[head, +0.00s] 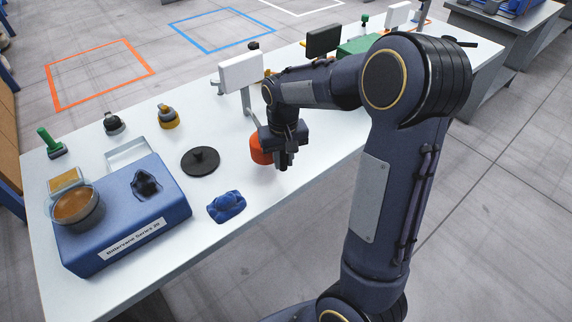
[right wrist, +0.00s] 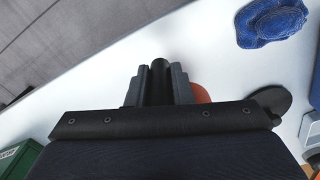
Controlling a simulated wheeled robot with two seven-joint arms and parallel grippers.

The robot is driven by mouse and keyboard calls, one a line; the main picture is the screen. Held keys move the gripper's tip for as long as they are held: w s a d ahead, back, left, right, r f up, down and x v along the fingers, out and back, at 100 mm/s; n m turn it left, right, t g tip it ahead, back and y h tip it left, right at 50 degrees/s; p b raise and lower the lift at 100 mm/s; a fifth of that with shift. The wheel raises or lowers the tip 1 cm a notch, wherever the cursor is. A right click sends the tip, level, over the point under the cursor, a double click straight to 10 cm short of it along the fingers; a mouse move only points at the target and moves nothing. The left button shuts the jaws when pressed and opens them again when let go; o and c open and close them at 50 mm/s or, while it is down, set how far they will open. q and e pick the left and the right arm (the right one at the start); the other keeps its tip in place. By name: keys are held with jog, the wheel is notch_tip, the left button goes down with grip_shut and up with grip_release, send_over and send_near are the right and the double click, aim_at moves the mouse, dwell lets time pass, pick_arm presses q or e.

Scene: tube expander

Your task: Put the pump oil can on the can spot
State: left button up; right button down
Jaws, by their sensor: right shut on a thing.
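The pump oil can appears as an orange-red body (head: 259,150) on or just above the white table, partly hidden behind my right gripper (head: 284,160). My right gripper is shut on a dark upright part of it, and the right wrist view shows this dark cylinder (right wrist: 159,80) between the two fingers (right wrist: 160,85). Part of the orange body (right wrist: 200,93) shows beside the fingers there. I cannot tell whether the can touches the table. I cannot make out a marked can spot. My left gripper is not in view.
A blue machine (head: 120,222) carries a bowl (head: 77,206). A white panel on a stand (head: 241,72) rises behind the can. The table's front edge is close to my gripper.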

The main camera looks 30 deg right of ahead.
jog(key=shift+w+d+f, duration=0.3)
jog(key=shift+d+f, duration=0.1)
jog(key=shift+f, duration=0.1)
jog(key=shift+w+d+f, duration=0.1)
jog(key=shift+d+f, duration=0.05)
jog(key=shift+f, duration=0.85)
jog(key=shift+w+d+f, duration=0.1)
jog(key=shift+d+f, duration=0.05)
jog(key=shift+f, duration=0.8)
jog(key=shift+f, duration=0.1)
jog(key=c, duration=1.3)
grip_release()
notch_tip(320, 180, up, 11)
jog(key=s+a+t+y, duration=0.1)
jog(key=s+a+t, duration=0.1)
jog(key=s+a, duration=0.2)
jog(key=s+a+r+n+t+y, duration=0.1)
jog(key=s+a, duration=0.3)
jog(key=s, duration=0.6)
jog(key=s+a+r+t+y, duration=0.1)
jog(key=s+a+t, duration=0.1)
jog(key=s+a, duration=0.2)
jog(key=shift+s+a+n+t+y, duration=0.1)
jog(key=shift+s+n+t+y, duration=0.25)
jog(key=shift+s, duration=1.45)
